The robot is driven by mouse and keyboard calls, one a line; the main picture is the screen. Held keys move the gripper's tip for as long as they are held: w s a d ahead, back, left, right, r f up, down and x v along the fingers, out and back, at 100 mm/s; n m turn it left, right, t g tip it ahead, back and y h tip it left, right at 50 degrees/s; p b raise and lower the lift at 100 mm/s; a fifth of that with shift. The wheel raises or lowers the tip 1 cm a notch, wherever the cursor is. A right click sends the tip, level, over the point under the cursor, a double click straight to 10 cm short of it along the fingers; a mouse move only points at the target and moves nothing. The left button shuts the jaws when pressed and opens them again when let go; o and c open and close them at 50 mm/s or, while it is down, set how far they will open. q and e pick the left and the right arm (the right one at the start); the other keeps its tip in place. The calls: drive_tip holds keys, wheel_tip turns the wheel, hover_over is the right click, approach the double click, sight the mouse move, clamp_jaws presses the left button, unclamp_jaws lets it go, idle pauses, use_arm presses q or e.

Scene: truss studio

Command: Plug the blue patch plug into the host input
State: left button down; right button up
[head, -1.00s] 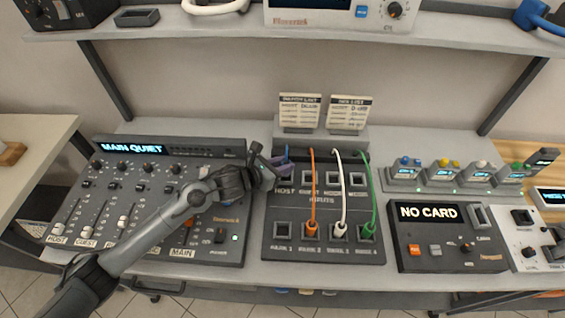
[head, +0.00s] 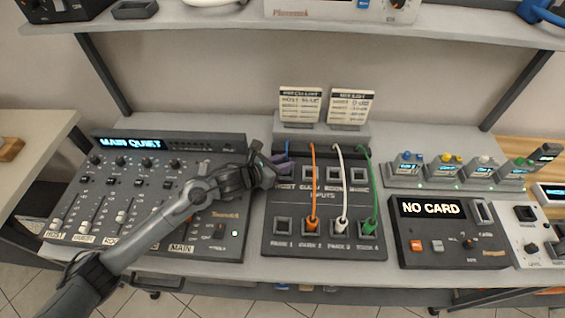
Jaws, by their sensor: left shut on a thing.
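The patch panel (head: 268,241) stands mid-desk, with an upper row of inputs labelled HOST and others, and a lower row of sockets. My left gripper (head: 279,165) is shut at the panel's upper left, beside the HOST label (head: 287,188). A blue cable (head: 286,150) rises behind its fingertips. The blue plug itself and the host socket are hidden by the gripper, so I cannot tell whether the plug is in the socket. Orange (head: 312,222), white (head: 341,224) and green (head: 370,226) plugs sit in lower sockets. My right gripper is out of view.
The mixer (head: 215,240) lies left, under my left arm. A box reading NO CARD (head: 450,245) stands right, with several small coloured-button units behind it. Two list cards (head: 301,104) stand behind the panel. A shelf (head: 200,22) crosses above.

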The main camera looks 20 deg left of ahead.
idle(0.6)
use_arm(q)
drive_tip(key=shift+b, duration=0.3)
drive_tip(key=shift+f+b, duration=0.65)
drive_tip(key=shift+f, duration=0.05)
idle(0.5)
drive_tip(key=c, duration=1.2)
unclamp_jaws()
drive_tip(key=shift+a+r, duration=0.1)
